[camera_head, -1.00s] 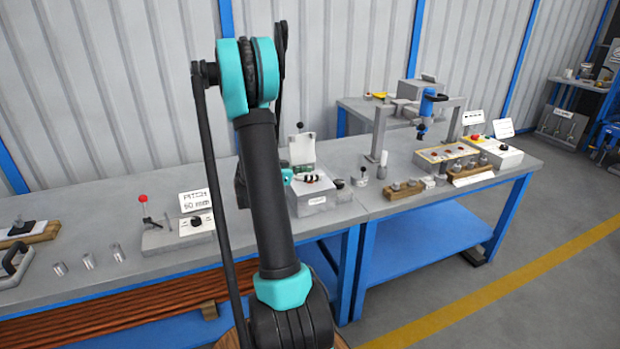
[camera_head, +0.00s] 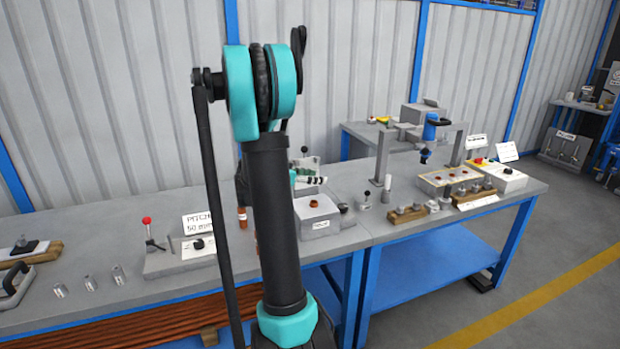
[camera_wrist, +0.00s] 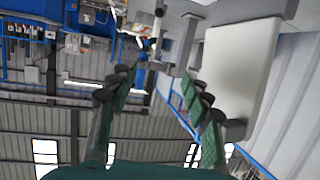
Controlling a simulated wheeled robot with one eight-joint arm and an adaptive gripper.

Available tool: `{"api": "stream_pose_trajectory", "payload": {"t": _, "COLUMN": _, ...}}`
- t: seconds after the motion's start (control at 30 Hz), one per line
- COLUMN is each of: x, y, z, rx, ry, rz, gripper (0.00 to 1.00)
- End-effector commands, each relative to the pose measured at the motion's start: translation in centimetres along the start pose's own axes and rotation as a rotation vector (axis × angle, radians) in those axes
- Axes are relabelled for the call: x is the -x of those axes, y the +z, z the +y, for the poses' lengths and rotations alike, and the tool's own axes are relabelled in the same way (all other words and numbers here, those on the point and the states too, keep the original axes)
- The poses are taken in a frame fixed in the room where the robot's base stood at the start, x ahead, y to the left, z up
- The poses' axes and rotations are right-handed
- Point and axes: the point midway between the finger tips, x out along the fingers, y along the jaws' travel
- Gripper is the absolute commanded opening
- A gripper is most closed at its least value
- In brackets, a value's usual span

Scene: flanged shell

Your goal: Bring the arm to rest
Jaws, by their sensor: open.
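My arm's black and teal links stand upright in the middle of the head view. They hide most of my gripper there. In the wrist view my gripper (camera_wrist: 154,75) shows two dark green fingers spread wide apart, with nothing held between them. That view looks upside down across the hall, with roof beams and windows low in the picture. In the head view the workbench (camera_head: 345,255) lies behind my arm. A grey box (camera_head: 318,226) stands on it just right of the arm.
Left of the arm are a pitch-labelled fixture (camera_head: 180,258) with a red-knobbed lever and several small metal cylinders (camera_head: 90,284). A brown cylinder (camera_head: 242,217) stands close beside the arm.

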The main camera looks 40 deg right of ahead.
Motion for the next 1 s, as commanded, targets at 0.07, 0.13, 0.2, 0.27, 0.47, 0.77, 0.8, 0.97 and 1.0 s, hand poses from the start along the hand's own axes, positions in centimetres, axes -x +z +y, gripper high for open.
{"api": "stream_pose_trajectory", "payload": {"t": 0.07, "x": 0.0, "y": 0.0, "z": 0.0, "rx": 0.0, "ry": 0.0, "rz": 0.0, "gripper": 0.49}}
{"api": "stream_pose_trajectory", "payload": {"t": 0.13, "x": 0.0, "y": 0.0, "z": 0.0, "rx": 0.0, "ry": 0.0, "rz": 0.0, "gripper": 0.49}}
{"api": "stream_pose_trajectory", "payload": {"t": 0.2, "x": 0.0, "y": 0.0, "z": 0.0, "rx": 0.0, "ry": 0.0, "rz": 0.0, "gripper": 0.49}}
{"api": "stream_pose_trajectory", "payload": {"t": 0.27, "x": 0.1, "y": 0.1, "z": 0.1, "rx": 0.004, "ry": -0.002, "rz": -0.004, "gripper": 0.49}}
{"api": "stream_pose_trajectory", "payload": {"t": 0.47, "x": 2.9, "y": 2.7, "z": 1.6, "rx": 0.138, "ry": -0.067, "rz": -0.128, "gripper": 0.49}}
{"api": "stream_pose_trajectory", "payload": {"t": 0.77, "x": 13.3, "y": 12.2, "z": 7.8, "rx": 0.585, "ry": -0.403, "rz": -0.47, "gripper": 0.49}}
{"api": "stream_pose_trajectory", "payload": {"t": 0.8, "x": 14.9, "y": 13.5, "z": 8.8, "rx": 0.643, "ry": -0.462, "rz": -0.507, "gripper": 0.49}}
{"api": "stream_pose_trajectory", "payload": {"t": 0.97, "x": 21.1, "y": 18.5, "z": 13.0, "rx": 0.858, "ry": -0.727, "rz": -0.621, "gripper": 0.49}}
{"api": "stream_pose_trajectory", "payload": {"t": 1.0, "x": 22.6, "y": 19.6, "z": 14.1, "rx": 0.906, "ry": -0.796, "rz": -0.641, "gripper": 0.49}}
